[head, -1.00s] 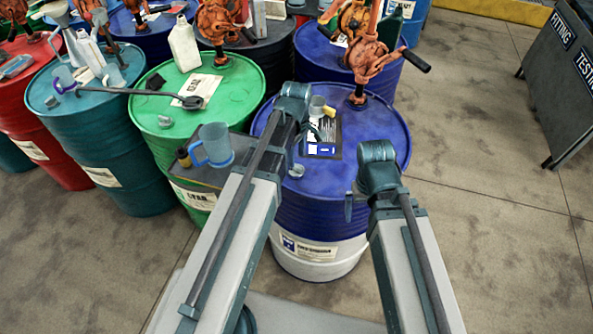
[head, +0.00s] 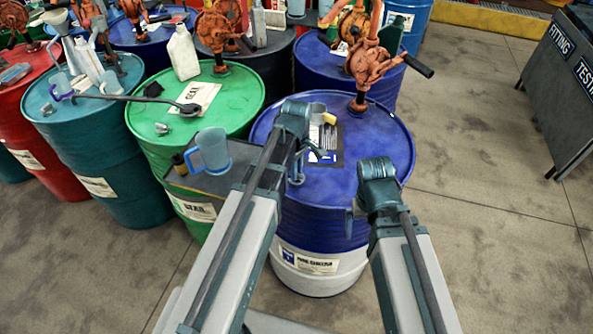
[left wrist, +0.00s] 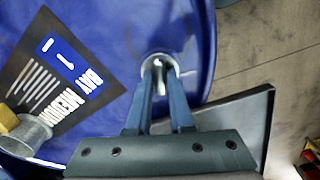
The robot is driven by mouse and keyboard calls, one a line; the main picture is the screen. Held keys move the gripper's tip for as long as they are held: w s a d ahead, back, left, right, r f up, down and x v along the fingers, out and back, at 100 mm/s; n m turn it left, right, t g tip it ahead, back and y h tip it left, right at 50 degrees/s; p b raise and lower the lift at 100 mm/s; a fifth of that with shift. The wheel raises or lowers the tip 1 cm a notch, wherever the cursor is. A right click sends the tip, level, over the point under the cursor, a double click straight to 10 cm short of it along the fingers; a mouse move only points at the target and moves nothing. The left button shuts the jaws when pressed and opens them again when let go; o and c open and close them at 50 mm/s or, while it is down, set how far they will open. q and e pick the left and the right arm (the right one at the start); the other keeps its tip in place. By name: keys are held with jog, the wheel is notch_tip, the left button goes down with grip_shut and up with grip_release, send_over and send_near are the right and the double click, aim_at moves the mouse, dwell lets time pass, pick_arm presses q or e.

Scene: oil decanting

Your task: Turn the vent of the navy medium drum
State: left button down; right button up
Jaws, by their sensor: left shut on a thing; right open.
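The navy drum (head: 375,140) stands upright in front of me, blue with a white base band and a dark label sheet on its lid (left wrist: 120,25). Its vent is a small round pale fitting (left wrist: 160,66) near the lid's edge, mostly covered by my fingers. My left gripper (head: 296,180) reaches down to the lid's near left edge; in the left wrist view its fingertips (left wrist: 160,72) are closed on the vent. My right gripper (head: 350,220) is open and empty, hanging in front of the drum's near right side, apart from the vent.
A metal cup with a yellow part (head: 318,113) stands on the lid; an orange hand pump (head: 365,65) rises behind it. A blue mug (head: 210,152) stands on a dark stand (head: 225,180) to the left. A green drum (head: 235,110) is close by.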

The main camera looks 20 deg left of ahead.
dwell(0.4)
pick_arm(q)
jog(key=m, duration=0.4)
jog(key=shift+m, duration=0.4)
jog(key=m, duration=0.4)
jog(key=shift+m, duration=0.3)
jog(key=m, duration=0.4)
jog(key=shift+m, duration=2.3)
jog(key=c, duration=0.8)
grip_release()
